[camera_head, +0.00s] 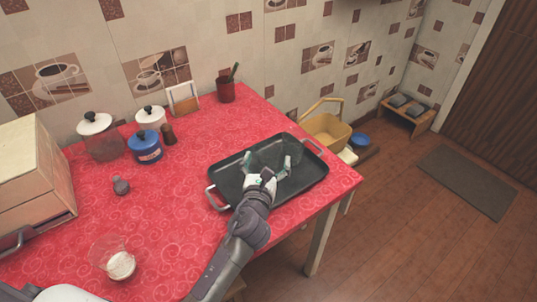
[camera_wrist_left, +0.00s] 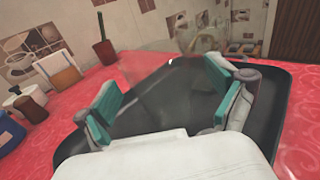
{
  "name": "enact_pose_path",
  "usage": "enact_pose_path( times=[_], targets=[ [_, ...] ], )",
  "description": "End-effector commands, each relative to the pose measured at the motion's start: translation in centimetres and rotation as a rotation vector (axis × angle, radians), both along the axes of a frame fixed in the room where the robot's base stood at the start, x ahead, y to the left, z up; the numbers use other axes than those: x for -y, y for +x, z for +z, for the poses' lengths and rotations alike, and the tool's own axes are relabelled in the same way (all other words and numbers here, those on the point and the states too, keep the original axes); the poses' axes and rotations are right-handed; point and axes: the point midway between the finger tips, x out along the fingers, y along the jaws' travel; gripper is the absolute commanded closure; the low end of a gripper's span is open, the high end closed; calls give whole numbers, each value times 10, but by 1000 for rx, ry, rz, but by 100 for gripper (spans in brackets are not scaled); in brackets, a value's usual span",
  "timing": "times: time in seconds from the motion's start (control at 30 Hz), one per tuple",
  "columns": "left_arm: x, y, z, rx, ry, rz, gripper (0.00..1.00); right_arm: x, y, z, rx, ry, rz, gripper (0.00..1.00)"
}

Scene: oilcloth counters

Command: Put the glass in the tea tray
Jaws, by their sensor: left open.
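The tea tray (camera_head: 307,177) is a black rectangular tray with two metal handles, lying on the red table near its right edge. It also fills the middle of the left wrist view (camera_wrist_left: 160,105). My left gripper (camera_head: 269,163) is over the tray with its fingers apart; its teal pads show in the wrist view (camera_wrist_left: 165,95). A faint see-through shape, apparently the glass (camera_head: 272,152), is at the fingertips over the tray; it shows beyond them in the wrist view (camera_wrist_left: 200,38). Whether it touches the tray floor is unclear. My right gripper is out of view.
A clear bowl with white contents (camera_head: 121,265) stands at the front left. Lidded jars, a blue pot (camera_head: 145,147), a napkin holder (camera_head: 183,103) and a red cup (camera_head: 226,90) stand further back. A wooden box (camera_head: 35,180) is at the left. The table between is mostly clear.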

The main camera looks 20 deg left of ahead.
Motion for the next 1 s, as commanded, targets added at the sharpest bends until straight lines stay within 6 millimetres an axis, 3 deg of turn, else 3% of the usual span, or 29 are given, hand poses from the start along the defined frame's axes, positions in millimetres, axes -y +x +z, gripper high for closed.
enact_pose_path(
  times=[0.2,0.43,0.6,1.0],
  targets=[
    [5,-50,0,-2,-1,-1,5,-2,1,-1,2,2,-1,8],
    [10,-88,0,-1,0,-1,5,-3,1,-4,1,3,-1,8],
    [10,-99,2,1,0,0,5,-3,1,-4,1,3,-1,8],
    [11,-100,2,1,0,0,5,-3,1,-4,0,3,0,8]
  ],
)
